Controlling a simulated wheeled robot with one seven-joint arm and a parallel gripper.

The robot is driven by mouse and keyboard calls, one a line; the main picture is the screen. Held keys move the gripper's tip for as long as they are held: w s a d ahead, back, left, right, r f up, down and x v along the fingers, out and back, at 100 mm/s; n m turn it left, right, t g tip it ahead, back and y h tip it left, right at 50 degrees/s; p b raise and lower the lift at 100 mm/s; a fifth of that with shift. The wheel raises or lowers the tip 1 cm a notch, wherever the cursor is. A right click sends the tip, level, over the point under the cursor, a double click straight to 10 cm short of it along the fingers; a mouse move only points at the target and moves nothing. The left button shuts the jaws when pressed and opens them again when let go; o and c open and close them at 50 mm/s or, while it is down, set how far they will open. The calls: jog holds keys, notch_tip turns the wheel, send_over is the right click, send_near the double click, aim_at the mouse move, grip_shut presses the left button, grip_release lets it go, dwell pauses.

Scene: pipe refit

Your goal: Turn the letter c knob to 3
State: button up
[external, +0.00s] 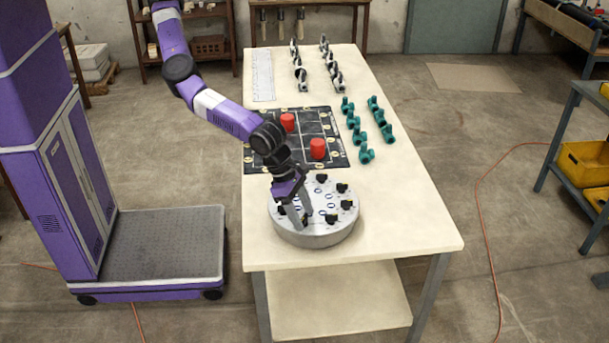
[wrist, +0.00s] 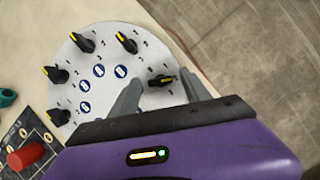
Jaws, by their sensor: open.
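A round grey panel (external: 313,238) with several black knobs stands on the near part of the table. In the wrist view its pale face (wrist: 105,75) shows black knobs with yellow pointer marks and blue round labels beside them. The letters and numbers are too small to read, so I cannot tell which knob is c. My gripper (external: 303,225) points down over the panel's near left part. In the wrist view my gripper (wrist: 159,78) is open, with one black knob (wrist: 161,80) between its fingers. I cannot tell whether the fingers touch it.
A black mat (external: 335,135) with red cylinders (external: 317,149) lies behind the panel. Teal fittings (external: 366,155) and grey metal fittings (external: 301,75) stand farther back. The table (external: 410,220) is clear to the panel's right.

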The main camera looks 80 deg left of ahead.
grip_shut()
jog(key=shift+r+p, duration=0.2)
jog(key=shift+p, duration=0.45)
jog(key=shift+r+m+p, duration=0.1)
jog(key=shift+m+p, duration=0.3)
jog(key=shift+p, duration=0.15)
jog(key=m+p, duration=0.2)
jog(key=p, duration=0.1)
jog(key=shift+w+a+r+g+h, duration=0.1)
jog(key=shift+g+h, duration=0.3)
jog(key=m, duration=0.1)
jog(key=m+g+h+p, duration=0.1)
jog(key=m, duration=0.1)
jog(key=shift+w+f+m, duration=0.1)
jog(key=shift+f+m, duration=0.2)
jog(key=m, duration=0.2)
jog(key=m+g, duration=0.1)
jog(key=m, duration=0.1)
jog(key=shift+w+g+h, duration=0.1)
jog(key=shift+g+h, duration=0.2)
jog(key=shift+m, duration=0.3)
